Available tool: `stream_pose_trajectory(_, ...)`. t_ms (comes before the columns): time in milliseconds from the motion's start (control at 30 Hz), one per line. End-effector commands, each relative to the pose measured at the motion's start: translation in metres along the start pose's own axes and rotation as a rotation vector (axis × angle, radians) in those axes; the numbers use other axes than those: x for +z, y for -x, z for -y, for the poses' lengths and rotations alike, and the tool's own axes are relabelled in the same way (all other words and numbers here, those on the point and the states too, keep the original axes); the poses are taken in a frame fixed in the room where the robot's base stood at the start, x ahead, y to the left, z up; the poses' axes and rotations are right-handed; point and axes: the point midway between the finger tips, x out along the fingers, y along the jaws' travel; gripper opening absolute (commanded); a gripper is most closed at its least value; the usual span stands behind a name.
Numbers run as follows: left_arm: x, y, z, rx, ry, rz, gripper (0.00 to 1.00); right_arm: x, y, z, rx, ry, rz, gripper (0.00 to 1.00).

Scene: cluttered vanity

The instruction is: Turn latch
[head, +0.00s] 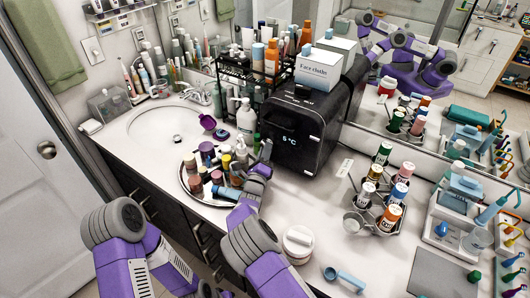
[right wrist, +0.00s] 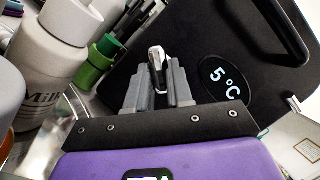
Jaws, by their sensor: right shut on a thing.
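A black mini fridge (head: 300,132) with a lit "5 °C" display stands on the counter against the mirror. Its door front (right wrist: 215,45) fills much of the right wrist view. A small silver and black latch (right wrist: 157,58) sticks out at the door's left side. My right gripper (head: 264,158) is at that left edge; in the right wrist view its fingers (right wrist: 157,88) are shut on the latch, with the latch's tip showing above them. The latch is hard to make out in the head view. My left arm (head: 125,240) is at the lower left, and its gripper is out of view.
A round tray (head: 183,184) of bottles and jars lies beside my right forearm. A white pump bottle (right wrist: 47,65) and a green bottle (right wrist: 98,62) stand left of the fridge. A white box (head: 318,68) sits on top. A bottle rack (head: 372,222) stands at right.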

Motion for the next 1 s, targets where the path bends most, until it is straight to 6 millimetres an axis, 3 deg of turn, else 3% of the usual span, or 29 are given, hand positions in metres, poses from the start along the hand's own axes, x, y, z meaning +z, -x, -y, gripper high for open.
stream_pose_trajectory(67, 0.0, 0.0, 0.0, 0.0, 0.0, 0.0, 0.43, 0.001, 0.0, 0.0, 0.0, -0.001, 0.001, 0.0)
stream_pose_trajectory(100, 0.0, 0.0, 0.0, 0.0, 0.0, 0.0, 0.43, 0.001, 0.0, 0.0, 0.0, -0.001, 0.001, 0.23)
stream_pose_trajectory(267, 0.0, 0.0, 0.0, 0.0, 0.0, 0.0, 0.43, 0.001, 0.0, 0.0, 0.0, 0.0, 0.001, 0.47)
stream_pose_trajectory(633, 0.0, 0.001, 0.0, 0.0, 0.0, 0.0, 0.43, 0.001, 0.006, 0.0, 0.002, 0.001, 0.001, 0.47)
stream_pose_trajectory(1000, 0.0, 0.008, -0.003, 0.0, 0.0, 0.0, 0.43, 0.002, 0.06, 0.0, 0.003, 0.002, 0.002, 0.47)
